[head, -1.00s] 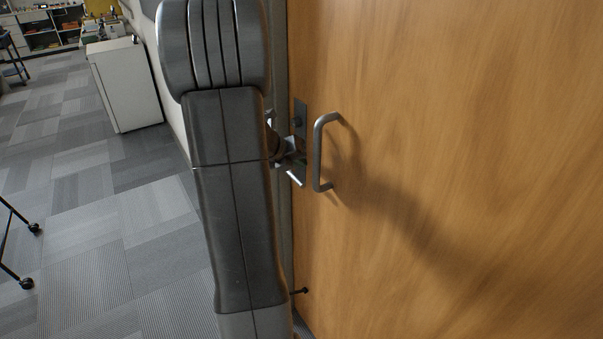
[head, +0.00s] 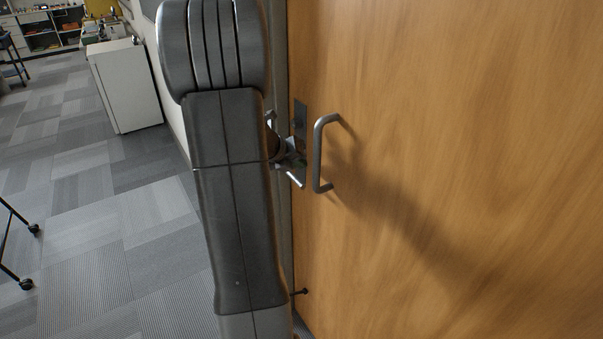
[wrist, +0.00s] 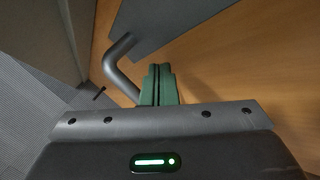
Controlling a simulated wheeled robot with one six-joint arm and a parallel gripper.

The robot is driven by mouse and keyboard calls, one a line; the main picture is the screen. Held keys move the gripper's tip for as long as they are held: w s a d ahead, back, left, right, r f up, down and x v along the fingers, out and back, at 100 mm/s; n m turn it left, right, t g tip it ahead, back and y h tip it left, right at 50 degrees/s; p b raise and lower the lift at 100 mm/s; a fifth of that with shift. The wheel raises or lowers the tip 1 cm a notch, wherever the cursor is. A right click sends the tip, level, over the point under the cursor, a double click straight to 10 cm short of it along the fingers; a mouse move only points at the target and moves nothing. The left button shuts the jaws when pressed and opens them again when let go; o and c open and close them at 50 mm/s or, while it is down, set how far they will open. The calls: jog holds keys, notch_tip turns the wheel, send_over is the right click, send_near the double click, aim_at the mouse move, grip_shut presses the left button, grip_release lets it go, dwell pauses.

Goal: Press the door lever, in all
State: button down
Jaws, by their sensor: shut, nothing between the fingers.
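The door (head: 450,120) is wooden and fills the right of the head view. Its lever (head: 294,180) is a short silver bar by a dark plate (head: 301,115) at the door's left edge. In the wrist view the lever (wrist: 118,65) looks like a bent grey bar beside the plate (wrist: 165,28). My gripper (wrist: 159,70) has green fingers, shut together and empty. They lie just right of the lever and overlap its lower end in the picture; I cannot tell whether they touch. In the head view my arm hides most of the gripper.
A grey pull handle (head: 318,155) stands out from the door just right of the lever. A small dark door stop (head: 299,292) shows low down. A white cabinet (head: 125,85) stands at the back left. The carpeted floor (head: 100,200) left of my arm is largely clear.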

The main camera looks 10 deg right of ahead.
jog(key=shift+f, duration=0.1)
dwell(0.6)
jog(key=shift+f, duration=0.3)
jog(key=shift+f+b, duration=0.95)
jog(key=shift+f, duration=0.05)
dwell(0.9)
dwell(0.5)
jog(key=shift+r+p, duration=1.45)
notch_tip(320, 180, up, 5)
jog(key=p, duration=0.5)
jog(key=shift+f, duration=0.1)
